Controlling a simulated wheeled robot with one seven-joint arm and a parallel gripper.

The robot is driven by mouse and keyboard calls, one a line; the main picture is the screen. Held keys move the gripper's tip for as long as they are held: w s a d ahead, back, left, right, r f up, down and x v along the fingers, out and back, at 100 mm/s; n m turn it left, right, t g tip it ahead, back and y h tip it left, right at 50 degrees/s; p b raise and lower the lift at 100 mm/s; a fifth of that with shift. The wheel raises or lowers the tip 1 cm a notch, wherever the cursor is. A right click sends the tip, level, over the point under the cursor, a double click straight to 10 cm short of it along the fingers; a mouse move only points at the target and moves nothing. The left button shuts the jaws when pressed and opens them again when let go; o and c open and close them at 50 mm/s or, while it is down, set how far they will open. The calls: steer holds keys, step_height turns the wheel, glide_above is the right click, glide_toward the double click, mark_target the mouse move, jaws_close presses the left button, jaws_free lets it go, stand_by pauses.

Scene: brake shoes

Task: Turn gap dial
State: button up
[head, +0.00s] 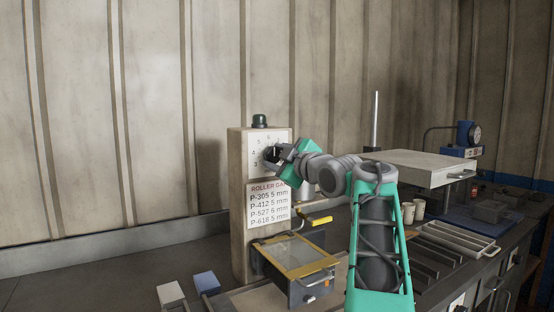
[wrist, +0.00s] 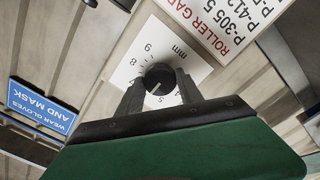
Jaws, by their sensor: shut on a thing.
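The gap dial is a round black knob (wrist: 159,79) on a white scale plate (wrist: 140,55) marked in mm, with numbers such as 5, 8 and 9 showing in the wrist view. In the head view the plate (head: 259,149) is on the front of an upright beige post, and my gripper mostly covers the knob. My gripper (wrist: 160,88) has one finger on each side of the knob and is shut on it. In the head view my gripper (head: 274,154) reaches the plate from the right. The knob's exact setting is hard to read.
A yellow-handled lever (head: 316,221) and a yellow-framed box (head: 296,256) are below. A slotted rack (head: 457,238) and cups are at right.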

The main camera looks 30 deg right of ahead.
steer(key=o, duration=1.4)
steer(key=s, duration=0.4)
steer(key=s+b, duration=0.1)
steer(key=s, duration=0.2)
steer(key=shift+s+a, duration=0.2)
steer(key=shift+s, duration=0.2)
